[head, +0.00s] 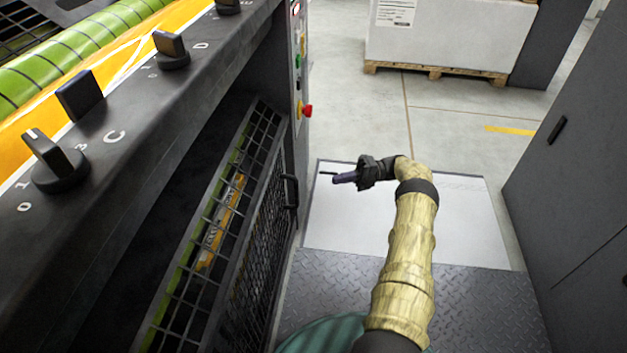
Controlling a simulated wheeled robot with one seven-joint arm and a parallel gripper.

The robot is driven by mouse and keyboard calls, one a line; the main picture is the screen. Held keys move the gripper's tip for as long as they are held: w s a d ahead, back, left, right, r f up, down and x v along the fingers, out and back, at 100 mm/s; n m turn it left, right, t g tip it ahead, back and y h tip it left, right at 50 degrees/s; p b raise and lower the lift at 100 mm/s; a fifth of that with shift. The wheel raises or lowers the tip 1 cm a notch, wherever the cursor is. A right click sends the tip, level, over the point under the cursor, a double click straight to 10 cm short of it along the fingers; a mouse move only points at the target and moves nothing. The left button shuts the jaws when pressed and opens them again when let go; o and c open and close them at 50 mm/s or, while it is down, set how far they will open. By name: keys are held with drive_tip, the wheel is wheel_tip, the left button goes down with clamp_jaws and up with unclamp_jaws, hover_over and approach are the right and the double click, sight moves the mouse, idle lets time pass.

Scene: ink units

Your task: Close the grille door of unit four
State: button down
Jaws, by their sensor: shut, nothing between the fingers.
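The grille door (262,235) is a dark mesh panel low on the side of the machine at left, with a dark bar handle (291,192) on its outer side. A coarser grid (207,240) adjoins it, and a green roller and a yellow strip show through the bars. I cannot tell from this view how far the door stands open, and no number four is readable. My gripper (334,175) is shut and empty, to the right of the handle and apart from it, pointing left. My tan arm reaches up to it from the bottom.
A dark console (120,125) with black knobs runs above the door. A button panel with a red button (307,110) stands at its far end. A grey cabinet (580,190) is at right. Dark tread plate (470,305) and a pale floor panel lie between, clear of objects. A pallet stands behind.

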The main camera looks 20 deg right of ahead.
sight(279, 181)
drive_tip(key=s+a+r+m+t+h+p, duration=0.2)
drive_tip(key=s+a+m+t+h+p, duration=0.3)
drive_tip(key=s+a+t+p, duration=0.5)
drive_tip(key=shift+s+a+r+m+t, duration=0.2)
drive_tip(key=shift+s+m+t, duration=0.45)
drive_tip(key=shift+t, duration=0.25)
drive_tip(key=shift+w+a, duration=0.1)
drive_tip(key=shift+w, duration=0.05)
drive_tip(key=b+x, duration=0.1)
drive_tip(key=x, duration=0.5)
drive_tip(key=b+x, duration=0.1)
drive_tip(key=x, duration=0.3)
drive_tip(key=shift+f+b, duration=0.3)
drive_tip(key=shift+b, duration=0.05)
drive_tip(key=shift+w+d+r+b, duration=0.1)
drive_tip(key=shift+w+d+b, duration=0.3)
drive_tip(key=shift+w, duration=0.2)
drive_tip(key=shift+w+d+r+b, duration=0.15)
drive_tip(key=shift+w+d+b, duration=0.15)
drive_tip(key=shift+w, duration=0.25)
drive_tip(key=shift+w+d+r, duration=0.3)
drive_tip(key=shift+w+d, duration=0.1)
drive_tip(key=shift+w, duration=0.15)
